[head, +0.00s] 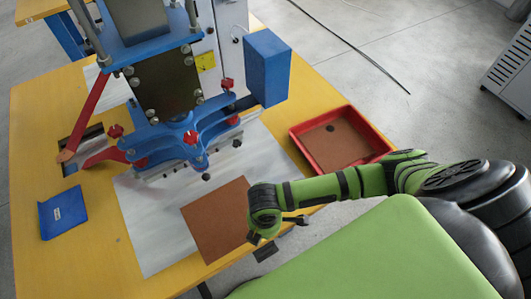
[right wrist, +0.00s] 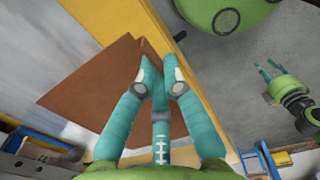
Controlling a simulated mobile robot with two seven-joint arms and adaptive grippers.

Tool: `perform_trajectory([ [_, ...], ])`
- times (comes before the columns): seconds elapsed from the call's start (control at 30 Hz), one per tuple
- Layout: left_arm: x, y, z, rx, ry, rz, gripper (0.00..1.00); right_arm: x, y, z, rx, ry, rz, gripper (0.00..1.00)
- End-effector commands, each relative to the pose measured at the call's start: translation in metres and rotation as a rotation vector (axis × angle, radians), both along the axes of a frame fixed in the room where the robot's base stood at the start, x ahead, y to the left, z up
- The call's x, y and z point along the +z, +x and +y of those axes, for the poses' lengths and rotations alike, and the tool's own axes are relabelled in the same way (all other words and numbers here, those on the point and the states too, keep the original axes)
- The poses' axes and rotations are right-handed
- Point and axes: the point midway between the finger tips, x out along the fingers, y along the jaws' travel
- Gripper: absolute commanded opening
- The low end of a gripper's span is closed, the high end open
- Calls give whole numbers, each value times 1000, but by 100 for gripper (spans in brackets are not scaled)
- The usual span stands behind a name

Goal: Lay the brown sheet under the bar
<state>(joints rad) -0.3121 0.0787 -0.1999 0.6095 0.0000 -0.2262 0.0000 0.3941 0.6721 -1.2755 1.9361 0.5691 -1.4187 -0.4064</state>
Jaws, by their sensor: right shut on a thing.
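The brown sheet (head: 213,222) lies on the grey metal plate (head: 145,228), in front of the press, its right edge by my right gripper. In the right wrist view, the sheet (right wrist: 95,85) reaches the fingers of my right gripper (right wrist: 160,74), which are shut on its edge; the sheet is bent up there. In the head view the wrist hides the grip. The bar (head: 180,168) runs under the blue press frame, behind the sheet; the sheet's far edge is short of it. My left gripper (right wrist: 269,70) shows only in the right wrist view, fingers apart and empty.
A red tray (head: 297,141) with brown sheets and a dark round spot stands right of the press. A blue pouch (head: 63,213) lies at the left on the yellow table (head: 30,130). Red knobs and a blue box (head: 267,68) stick out from the press.

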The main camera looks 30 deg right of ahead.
Motion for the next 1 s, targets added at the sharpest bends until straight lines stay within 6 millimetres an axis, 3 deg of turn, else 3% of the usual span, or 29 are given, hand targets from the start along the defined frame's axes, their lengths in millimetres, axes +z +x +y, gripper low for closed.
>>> perform_trajectory([
  [0.07,-14,-13,1,0,2,19,40,-9,9,1,-1,2,-3,0],
  [0.17,-24,-13,1,0,1,17,40,-15,18,1,-2,1,-4,0],
  [0.4,-44,27,-2,-1,-5,-46,40,-24,39,2,-2,2,-5,0],
  [0.5,-50,32,-2,-1,-6,-55,40,-23,49,2,-4,1,-4,0],
  [1.0,-89,10,0,-1,-1,-18,40,-25,99,3,-3,1,-3,0],
])
